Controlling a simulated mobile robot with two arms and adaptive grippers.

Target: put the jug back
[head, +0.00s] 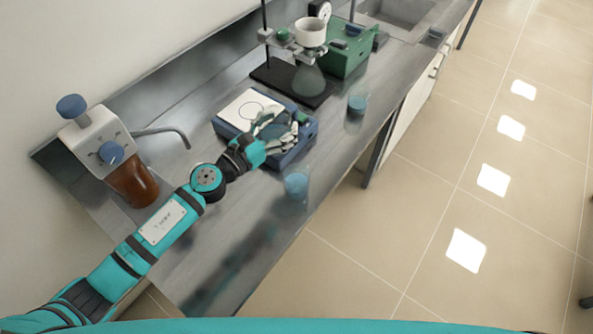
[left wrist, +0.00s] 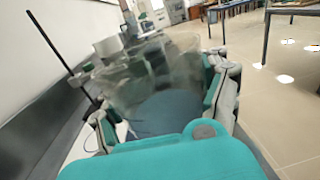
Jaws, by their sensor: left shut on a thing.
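My left gripper (head: 276,132) is shut on a clear jug (head: 284,136) with dark blue liquid in it. In the left wrist view the jug (left wrist: 160,90) sits between the teal and grey fingers of the gripper (left wrist: 165,100), its wide clear rim toward the far side. In the head view the gripper and jug are over the front right part of a blue bench device (head: 233,125) with a white top plate. The fingers cover much of the jug, and I cannot tell whether its base touches the device. My right gripper is not in view.
A beaker of blue liquid (head: 296,185) stands near the bench's front edge, and another (head: 357,105) stands further back. A brown bottle with a dispenser (head: 133,185) is at left. A stand with a white funnel (head: 311,32) and a green box (head: 345,58) are behind.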

